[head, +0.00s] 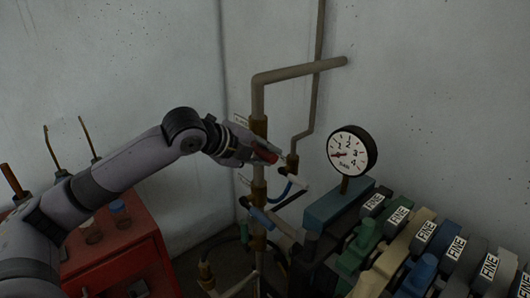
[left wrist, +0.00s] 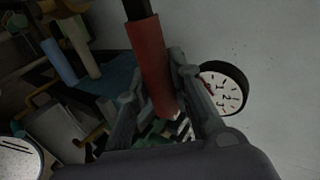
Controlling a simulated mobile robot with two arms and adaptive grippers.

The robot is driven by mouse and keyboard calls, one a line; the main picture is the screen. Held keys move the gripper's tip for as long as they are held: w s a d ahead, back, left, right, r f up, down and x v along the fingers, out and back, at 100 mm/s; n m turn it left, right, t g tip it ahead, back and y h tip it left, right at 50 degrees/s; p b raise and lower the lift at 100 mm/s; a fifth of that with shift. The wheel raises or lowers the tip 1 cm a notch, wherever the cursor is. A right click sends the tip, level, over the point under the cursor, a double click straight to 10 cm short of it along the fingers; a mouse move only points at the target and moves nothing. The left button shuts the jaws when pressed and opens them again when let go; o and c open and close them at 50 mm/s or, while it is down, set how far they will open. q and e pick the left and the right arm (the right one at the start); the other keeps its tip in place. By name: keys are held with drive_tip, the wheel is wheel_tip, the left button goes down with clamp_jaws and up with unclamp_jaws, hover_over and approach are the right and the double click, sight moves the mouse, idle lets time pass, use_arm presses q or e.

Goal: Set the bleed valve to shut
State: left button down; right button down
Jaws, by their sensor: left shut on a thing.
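A red lever handle (head: 266,155) sits at the upper brass fitting (head: 259,127) of the vertical pipe in the head view. My left gripper (head: 272,153) is shut on this handle. In the left wrist view, the red handle (left wrist: 153,62) runs down between the two fingers of my left gripper (left wrist: 170,112), with a dark stem at its top. A blue lever handle (head: 262,217) is lower on the same pipe. The tags by the fittings are too small to read, so I cannot tell by label which valve is the bleed valve. My right gripper is out of view.
A row of levers labelled FINE (head: 424,232) fills the lower right. A red cabinet (head: 115,250) with small jars stands at the left. Pale walls are close behind the pipes.

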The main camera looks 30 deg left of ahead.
use_arm(q)
drive_tip(key=shift+f, duration=0.15)
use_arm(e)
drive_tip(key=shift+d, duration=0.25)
use_arm(q)
drive_tip(key=c, duration=1.4)
unclamp_jaws()
drive_tip(key=shift+s, duration=0.1)
drive_tip(key=shift+v, duration=6)
